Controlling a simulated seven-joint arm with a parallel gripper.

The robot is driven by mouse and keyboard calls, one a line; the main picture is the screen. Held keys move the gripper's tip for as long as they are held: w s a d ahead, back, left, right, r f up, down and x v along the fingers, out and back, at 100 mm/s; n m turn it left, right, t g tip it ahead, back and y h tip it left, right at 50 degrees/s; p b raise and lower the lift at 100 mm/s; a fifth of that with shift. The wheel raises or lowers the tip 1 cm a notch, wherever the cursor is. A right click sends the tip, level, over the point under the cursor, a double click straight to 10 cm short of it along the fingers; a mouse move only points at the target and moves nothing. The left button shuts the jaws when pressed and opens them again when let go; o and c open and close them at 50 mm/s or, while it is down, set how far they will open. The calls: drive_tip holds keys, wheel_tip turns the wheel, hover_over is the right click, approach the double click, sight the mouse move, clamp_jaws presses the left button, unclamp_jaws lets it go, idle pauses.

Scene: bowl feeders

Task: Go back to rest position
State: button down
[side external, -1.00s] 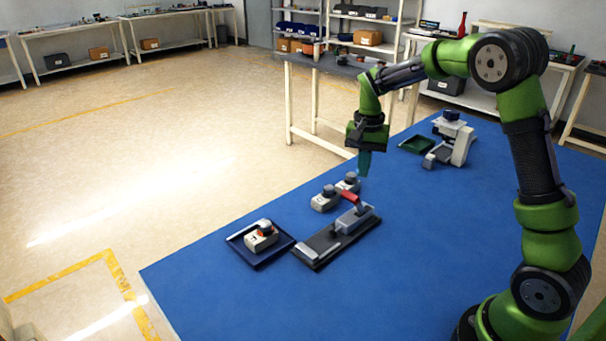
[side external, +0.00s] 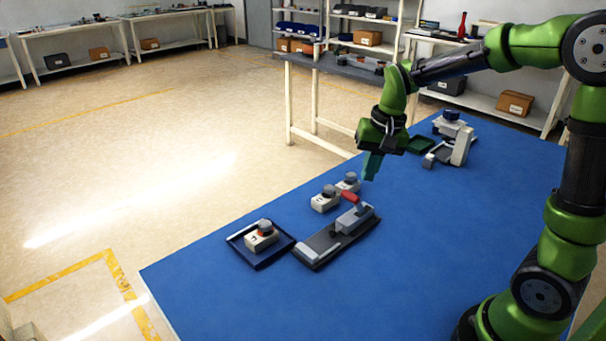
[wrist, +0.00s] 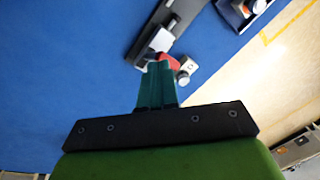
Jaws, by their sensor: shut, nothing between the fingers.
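My gripper (side external: 371,167) is shut and empty. My arm is bent over the right side of the table.
A dark blue tray (side external: 262,262) holds another unit (side external: 261,238). The right front is clear.

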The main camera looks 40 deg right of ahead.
drive_tip(key=s+a+r+n+t, duration=0.2)
drive_tip(key=s+a+r, duration=0.1)
drive_tip(key=s, duration=0.3)
drive_tip(key=s+a+r+n+t+y, duration=0.1)
drive_tip(key=s+a+r+n+t, duration=0.1)
drive_tip(key=s+a, duration=0.4)
drive_tip(key=shift+s+a+r+t, duration=0.15)
drive_tip(key=shift+s+r+t, duration=0.45)
drive_tip(key=shift+s+r, duration=0.2)
